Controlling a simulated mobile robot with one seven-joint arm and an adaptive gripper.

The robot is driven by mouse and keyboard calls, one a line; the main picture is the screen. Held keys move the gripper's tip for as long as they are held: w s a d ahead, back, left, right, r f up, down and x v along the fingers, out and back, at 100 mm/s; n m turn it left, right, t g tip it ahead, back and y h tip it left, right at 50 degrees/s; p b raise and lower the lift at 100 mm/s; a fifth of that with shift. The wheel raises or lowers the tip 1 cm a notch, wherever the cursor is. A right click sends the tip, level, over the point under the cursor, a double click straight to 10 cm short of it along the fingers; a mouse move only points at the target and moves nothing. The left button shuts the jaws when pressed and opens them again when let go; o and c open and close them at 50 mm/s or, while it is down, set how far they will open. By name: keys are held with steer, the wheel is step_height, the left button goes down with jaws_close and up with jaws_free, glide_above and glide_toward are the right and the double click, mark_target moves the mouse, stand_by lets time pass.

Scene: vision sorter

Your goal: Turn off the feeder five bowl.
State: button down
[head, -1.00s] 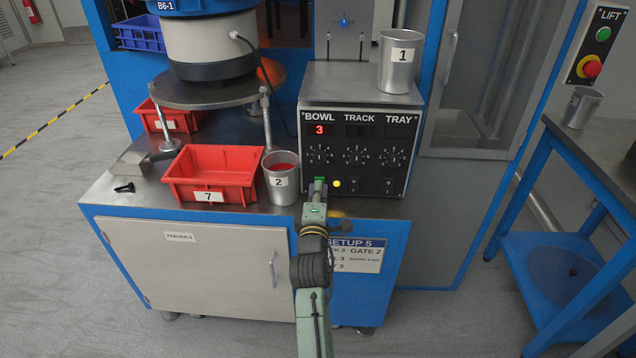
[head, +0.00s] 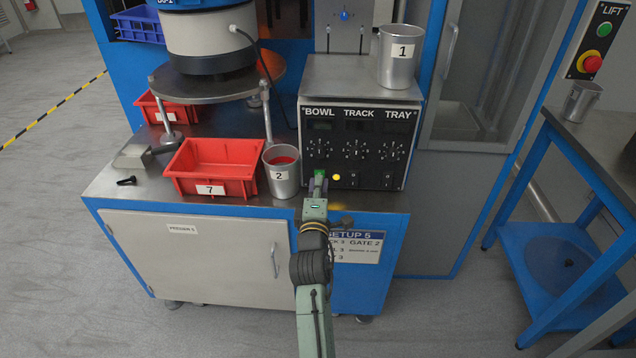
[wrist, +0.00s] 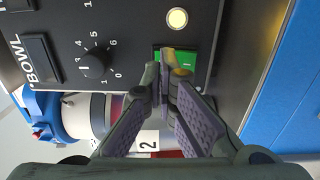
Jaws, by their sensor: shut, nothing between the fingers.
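The feeder control box (head: 357,150) stands on the bench with BOWL, TRACK and TRAY columns. The BOWL display (head: 320,125) is dark, and it shows dark in the wrist view (wrist: 42,60). The BOWL dial (wrist: 96,63) has a numbered scale. A green rocker switch (wrist: 190,62) sits below that column, beside a lit yellow lamp (wrist: 177,18). My gripper (head: 316,190) is shut and empty, its fingertips (wrist: 178,65) over the green switch and partly hiding it. I cannot tell whether they press on it. The round bowl feeder (head: 208,38) stands at the left.
Cup 2 (head: 283,182) stands close to the left of my gripper, with red bin 7 (head: 211,190) beyond it. Cup 1 (head: 397,72) stands on top of the control box. The SETUP 5 sign (head: 362,248) is on the cabinet below. A LIFT panel (head: 600,45) is at the right.

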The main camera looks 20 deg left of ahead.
steer(key=v, duration=1)
steer(key=shift+s+f, duration=0.25)
steer(key=shift+f, duration=0.15)
